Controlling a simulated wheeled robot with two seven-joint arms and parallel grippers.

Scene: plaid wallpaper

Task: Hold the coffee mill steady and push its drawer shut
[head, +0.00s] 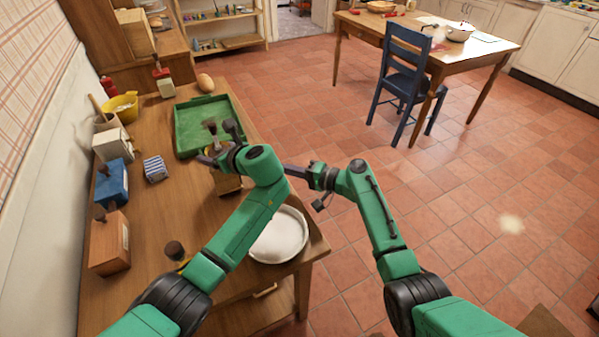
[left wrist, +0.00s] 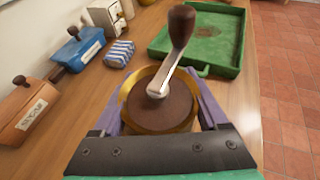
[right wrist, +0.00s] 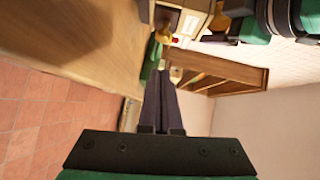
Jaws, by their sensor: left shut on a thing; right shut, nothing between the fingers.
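The coffee mill (head: 228,184) stands on the wooden table near its right edge, partly hidden by my left arm in the head view. In the left wrist view the mill's round brown top (left wrist: 158,108) has a brass rim and a metal crank with a dark wooden knob. My left gripper (head: 218,158) is shut on the mill, its purple fingers on both sides of the brass rim. My right gripper (head: 288,171) is shut and empty, out past the table's right edge and apart from the mill. I cannot make out the drawer clearly.
A green tray (head: 207,125) lies just beyond the mill, an egg (head: 205,82) behind it. A white round dish (head: 279,236) sits nearer, at the table edge.

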